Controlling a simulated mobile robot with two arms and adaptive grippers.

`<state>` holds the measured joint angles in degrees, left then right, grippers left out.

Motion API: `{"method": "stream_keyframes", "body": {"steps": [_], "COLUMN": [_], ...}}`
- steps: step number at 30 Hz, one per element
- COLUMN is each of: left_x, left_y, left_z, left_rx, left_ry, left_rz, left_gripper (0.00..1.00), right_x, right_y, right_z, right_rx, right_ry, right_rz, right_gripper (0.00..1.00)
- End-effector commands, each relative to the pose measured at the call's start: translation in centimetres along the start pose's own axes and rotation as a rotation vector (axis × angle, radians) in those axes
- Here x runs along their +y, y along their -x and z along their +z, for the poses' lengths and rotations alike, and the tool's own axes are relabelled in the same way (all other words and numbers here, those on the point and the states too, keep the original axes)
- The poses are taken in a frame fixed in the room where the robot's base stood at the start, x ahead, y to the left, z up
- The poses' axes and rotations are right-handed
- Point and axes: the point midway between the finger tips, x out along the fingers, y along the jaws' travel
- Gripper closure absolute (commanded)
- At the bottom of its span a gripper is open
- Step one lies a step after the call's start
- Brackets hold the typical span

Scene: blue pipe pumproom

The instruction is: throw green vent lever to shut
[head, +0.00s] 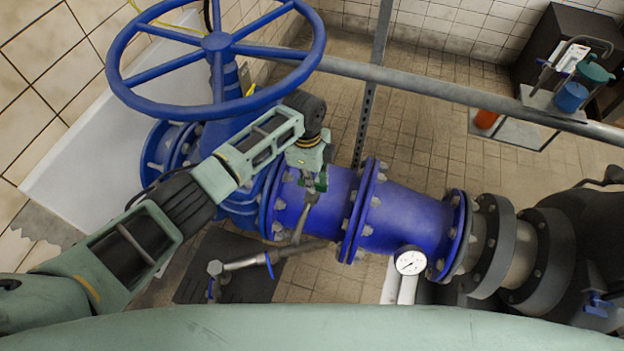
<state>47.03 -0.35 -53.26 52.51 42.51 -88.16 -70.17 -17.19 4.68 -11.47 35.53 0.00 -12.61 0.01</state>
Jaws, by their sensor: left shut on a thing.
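The green vent lever (320,184) shows only as a small green patch above the blue pipe, mostly hidden by my left gripper. My left gripper (313,182) comes down from the upper left and is shut on the lever. A grey metal stem (303,222) runs down from the grip to a thin branch pipe. The lever's exact angle is hard to tell from here. My right gripper is out of view.
A large blue handwheel (216,42) stands at upper left, close to my left arm. The flanged blue pipe (408,217) runs right. A pressure gauge (410,261) and a blue-handled small valve (269,265) sit below. A grey rail (440,88) crosses behind.

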Motion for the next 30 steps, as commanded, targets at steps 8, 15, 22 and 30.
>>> {"method": "stream_keyframes", "body": {"steps": [8, 15, 22, 30], "left_x": [-0.1, 0.0, 0.0, 0.1], "left_y": [0.1, 0.0, 0.1, 0.2], "left_z": [0.0, 0.0, 0.0, -0.1], "left_rx": [-0.001, 0.000, -0.001, -0.009], "left_ry": [-0.004, -0.001, 0.028, 0.281], "left_rz": [-0.003, -0.001, -0.003, -0.027], "left_gripper": [0.77, 0.71, 0.71, 0.71], "right_x": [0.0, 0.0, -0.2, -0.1], "right_y": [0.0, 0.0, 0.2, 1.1], "right_z": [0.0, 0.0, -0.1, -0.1], "right_rx": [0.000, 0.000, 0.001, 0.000], "right_ry": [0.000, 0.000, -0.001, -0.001], "right_rz": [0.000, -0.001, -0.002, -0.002], "right_gripper": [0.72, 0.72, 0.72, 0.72]}}
